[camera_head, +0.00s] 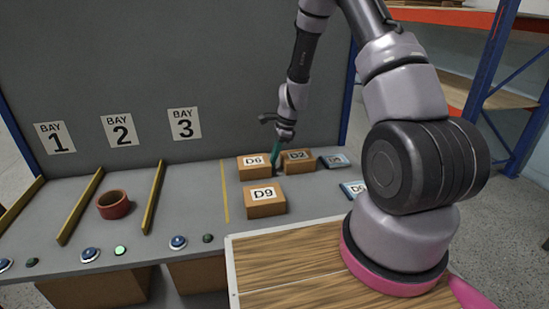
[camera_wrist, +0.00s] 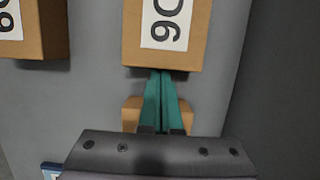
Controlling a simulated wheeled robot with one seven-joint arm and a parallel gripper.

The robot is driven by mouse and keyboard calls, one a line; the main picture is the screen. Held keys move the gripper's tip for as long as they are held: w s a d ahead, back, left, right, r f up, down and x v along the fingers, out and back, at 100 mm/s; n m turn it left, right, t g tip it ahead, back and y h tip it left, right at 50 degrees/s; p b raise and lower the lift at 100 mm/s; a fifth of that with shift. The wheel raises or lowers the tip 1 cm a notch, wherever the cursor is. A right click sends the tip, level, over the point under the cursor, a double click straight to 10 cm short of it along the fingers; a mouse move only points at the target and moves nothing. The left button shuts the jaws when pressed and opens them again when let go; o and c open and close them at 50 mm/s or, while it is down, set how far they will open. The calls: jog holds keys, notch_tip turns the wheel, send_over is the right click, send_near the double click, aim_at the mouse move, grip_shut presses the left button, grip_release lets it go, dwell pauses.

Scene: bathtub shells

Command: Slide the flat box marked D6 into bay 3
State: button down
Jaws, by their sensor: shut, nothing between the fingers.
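The brown box marked D6 (camera_head: 252,173) lies on the grey table, left of the box marked D2 (camera_head: 299,166) and behind the box marked D9 (camera_head: 266,208). My gripper (camera_head: 276,168) points down between D6 and D2. Its teal fingers are together and empty. In the wrist view the fingertips (camera_wrist: 164,74) are at the near side of D6 (camera_wrist: 135,40); I cannot tell whether they touch it. D2 (camera_wrist: 190,112) is partly hidden under the fingers. Bay 3, under its sign (camera_head: 184,123), is empty, between a yellow rail (camera_head: 154,200) and a yellow line (camera_head: 224,190).
A red-brown ring (camera_head: 113,205) stands in bay 2. Buttons line the front edge, with one green light (camera_head: 120,250). The table between the yellow line and D6 is clear.

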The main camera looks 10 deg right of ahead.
jog(key=a, duration=2.2)
jog(key=shift+a, duration=0.2)
